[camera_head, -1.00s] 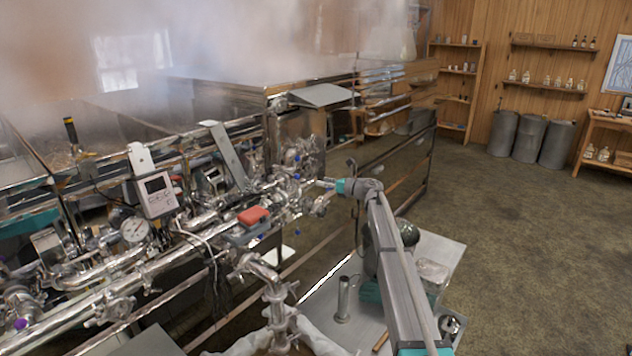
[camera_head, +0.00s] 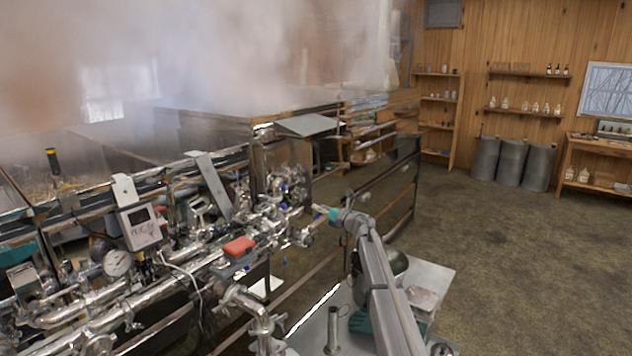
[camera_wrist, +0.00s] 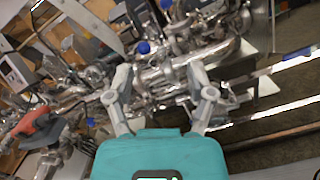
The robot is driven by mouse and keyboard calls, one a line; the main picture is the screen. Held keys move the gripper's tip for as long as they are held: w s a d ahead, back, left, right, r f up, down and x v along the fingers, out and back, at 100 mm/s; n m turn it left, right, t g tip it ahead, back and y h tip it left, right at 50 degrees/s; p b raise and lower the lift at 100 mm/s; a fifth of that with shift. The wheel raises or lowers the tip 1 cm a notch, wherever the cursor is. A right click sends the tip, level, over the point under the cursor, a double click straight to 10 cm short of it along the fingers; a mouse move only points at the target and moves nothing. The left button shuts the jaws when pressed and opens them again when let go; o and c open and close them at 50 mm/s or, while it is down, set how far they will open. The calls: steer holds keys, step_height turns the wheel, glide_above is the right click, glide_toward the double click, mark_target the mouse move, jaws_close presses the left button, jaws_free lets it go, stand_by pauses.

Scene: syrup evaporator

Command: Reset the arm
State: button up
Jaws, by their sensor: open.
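My gripper (camera_wrist: 160,78) shows in the wrist view with its two fingers spread apart and nothing between them. The valves and shiny pipework (camera_wrist: 185,65) of the evaporator lie beyond the fingertips. In the head view my arm reaches up from the lower right, and my gripper (camera_head: 321,209) is small at its far end, close to the right end of the pipes (camera_head: 270,215). Whether it touches them cannot be told.
A red-handled device (camera_head: 239,247), a dial gauge (camera_head: 117,263) and a digital display (camera_head: 140,226) sit along the pipes. The steaming evaporator (camera_head: 385,190) stands behind. Grey drums (camera_head: 510,163) stand by the far wall. The floor (camera_head: 520,270) at right is clear.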

steer(key=s+d+f+m+t+h+b, duration=0.1)
steer(key=s+d+f+m+t+h, duration=0.1)
steer(key=s+d+m+h, duration=0.45)
steer(key=s+d+f+m+t+h, duration=0.15)
steer(key=d+m+h, duration=0.25)
steer(key=m, duration=0.6)
steer(key=s+d+f+m+t+h+b, duration=0.1)
steer(key=s+d+m+t+h, duration=0.15)
steer(key=d+m+h, duration=0.45)
steer(key=s+d+f+m+g+h, duration=0.1)
steer(key=s+d+f+m+g, duration=0.1)
steer(key=s+f+m+g, duration=0.45)
steer(key=s+d+f+m+g+h, duration=0.15)
steer(key=s+f+m, duration=0.3)
steer(key=s, duration=0.45)
steer(key=s+a+f+m+g+y, duration=0.1)
steer(key=s+f+m+g, duration=0.1)
steer(key=s, duration=0.7)
steer(key=s+a+f+m+g+y+b, duration=0.1)
steer(key=s+a+f+m+g+y, duration=0.1)
steer(key=s, duration=0.7)
steer(key=s+a+f+m+g+y, duration=0.1)
steer(key=s+a+f+m+g, duration=0.1)
steer(key=s, duration=0.8)
step_height(320, 180, down, 3)
steer(key=m+g, duration=0.1)
steer(key=g, duration=0.2)
steer(key=shift+a+r+g+y, duration=0.15)
steer(key=shift+a+g+y, duration=0.1)
steer(key=shift+g+y, duration=0.15)
